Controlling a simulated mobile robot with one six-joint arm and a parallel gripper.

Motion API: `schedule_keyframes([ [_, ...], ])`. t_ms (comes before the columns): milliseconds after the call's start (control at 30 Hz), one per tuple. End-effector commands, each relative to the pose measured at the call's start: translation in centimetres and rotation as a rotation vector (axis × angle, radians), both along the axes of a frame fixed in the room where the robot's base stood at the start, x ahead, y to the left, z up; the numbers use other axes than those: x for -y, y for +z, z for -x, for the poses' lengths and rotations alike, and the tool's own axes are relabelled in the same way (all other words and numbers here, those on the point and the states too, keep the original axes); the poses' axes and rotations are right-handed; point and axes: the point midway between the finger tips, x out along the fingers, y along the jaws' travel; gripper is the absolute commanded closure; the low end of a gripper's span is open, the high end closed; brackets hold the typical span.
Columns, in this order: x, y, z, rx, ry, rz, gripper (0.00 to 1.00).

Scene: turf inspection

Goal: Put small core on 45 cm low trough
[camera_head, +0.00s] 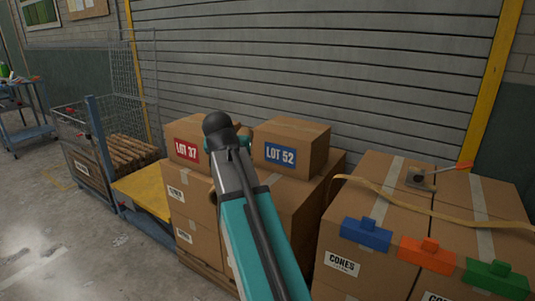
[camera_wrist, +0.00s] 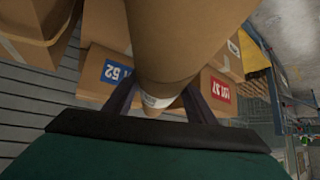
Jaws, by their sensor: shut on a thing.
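A brown cardboard tube, which looks like the small core (camera_wrist: 180,40), fills the upper middle of the wrist view. It has a pale label near its lower end. My gripper (camera_wrist: 160,100) is shut on it, with one dark finger on each side. In the head view my arm points away toward the stacked boxes and hides the gripper and most of what it holds. I cannot pick out the low trough for certain in either view.
Boxes marked LOT 37 (camera_head: 186,151) and LOT 52 (camera_head: 281,156) stand on larger cartons ahead. Cartons at right carry blue (camera_head: 366,233), orange (camera_head: 427,254) and green (camera_head: 496,279) blocks and a loose strap. A yellow platform (camera_head: 143,193) and a wire cage stand left.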

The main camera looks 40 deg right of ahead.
Motion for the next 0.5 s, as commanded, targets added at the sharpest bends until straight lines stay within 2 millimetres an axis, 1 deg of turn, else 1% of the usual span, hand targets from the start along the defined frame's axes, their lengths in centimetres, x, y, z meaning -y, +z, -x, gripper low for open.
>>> schedule_keyframes([
  [33,-2.1,-0.4,-0.3,0.002,0.046,0.002,0.91],
  [67,-3.3,-0.6,-0.6,0.001,0.071,0.002,0.91],
  [100,-4.8,-0.9,-0.9,0.002,0.106,0.001,0.91],
  [300,-12.0,-2.2,-1.7,0.004,0.269,0.003,0.91],
  [400,-14.8,-2.6,-1.9,0.005,0.332,0.003,0.91],
  [500,-16.7,-2.9,-2.0,0.006,0.375,0.003,0.91],
])
